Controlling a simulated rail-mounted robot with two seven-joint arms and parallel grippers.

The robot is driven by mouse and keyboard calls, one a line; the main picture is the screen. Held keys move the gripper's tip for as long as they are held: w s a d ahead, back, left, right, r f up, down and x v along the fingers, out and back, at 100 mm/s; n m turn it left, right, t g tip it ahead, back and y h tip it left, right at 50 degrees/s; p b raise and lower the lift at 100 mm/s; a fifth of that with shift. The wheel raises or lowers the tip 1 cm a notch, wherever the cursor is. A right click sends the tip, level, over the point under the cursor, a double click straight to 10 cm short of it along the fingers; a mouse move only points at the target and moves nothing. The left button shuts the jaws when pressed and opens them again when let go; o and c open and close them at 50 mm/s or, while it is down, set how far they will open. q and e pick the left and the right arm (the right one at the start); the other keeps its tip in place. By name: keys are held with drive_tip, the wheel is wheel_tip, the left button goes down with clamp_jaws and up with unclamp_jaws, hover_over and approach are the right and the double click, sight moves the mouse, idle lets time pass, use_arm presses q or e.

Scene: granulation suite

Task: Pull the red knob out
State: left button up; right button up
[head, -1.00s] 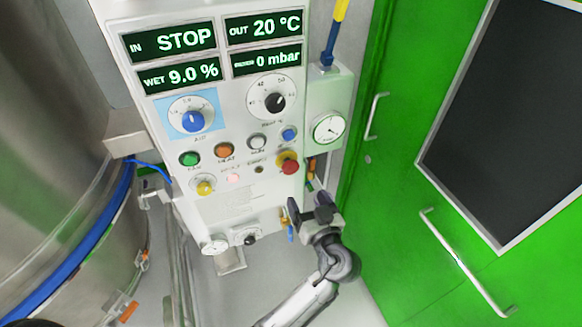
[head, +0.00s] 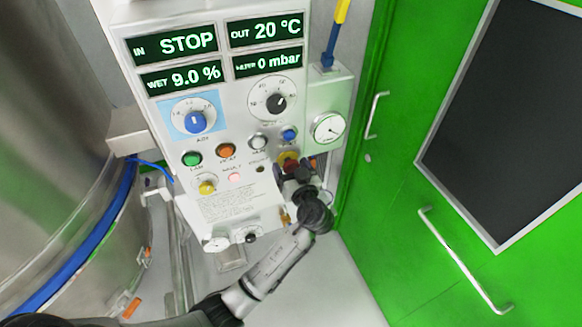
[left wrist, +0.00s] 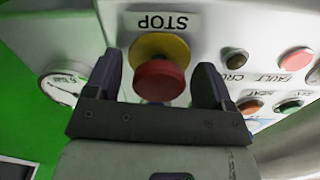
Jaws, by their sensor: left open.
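The red knob (left wrist: 158,80) is a round mushroom-shaped button on a yellow collar (left wrist: 160,48), beside a label reading STOP in the left wrist view. It sits between the two open fingers of my left gripper (left wrist: 160,85), with a gap on each side. My right gripper is not in view.
Green (head: 192,158), orange (head: 225,151), white and blue buttons are close to the knob. A blue dial (head: 194,122) and a black dial (head: 276,102) sit above. A pressure gauge (head: 328,128) and green door (head: 400,220) are to the right. A steel vessel (head: 60,150) stands left.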

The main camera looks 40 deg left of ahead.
use_arm(q)
drive_tip(key=shift+c, duration=1.3)
drive_tip(key=c, duration=1)
drive_tip(key=shift+s+d+f+b, duration=0.2)
drive_tip(key=shift+d+b, duration=0.25)
drive_tip(key=shift+b, duration=0.3)
drive_tip(key=shift+s+d+r, duration=0.1)
drive_tip(key=shift+d+r, duration=0.05)
drive_tip(key=shift+r, duration=0.2)
drive_tip(key=o, duration=0.9)
drive_tip(key=shift+c, duration=0.2)
drive_tip(key=shift+o, duration=1.4)
drive_tip(key=shift+s+d, duration=0.1)
drive_tip(key=shift+o, duration=0.6)
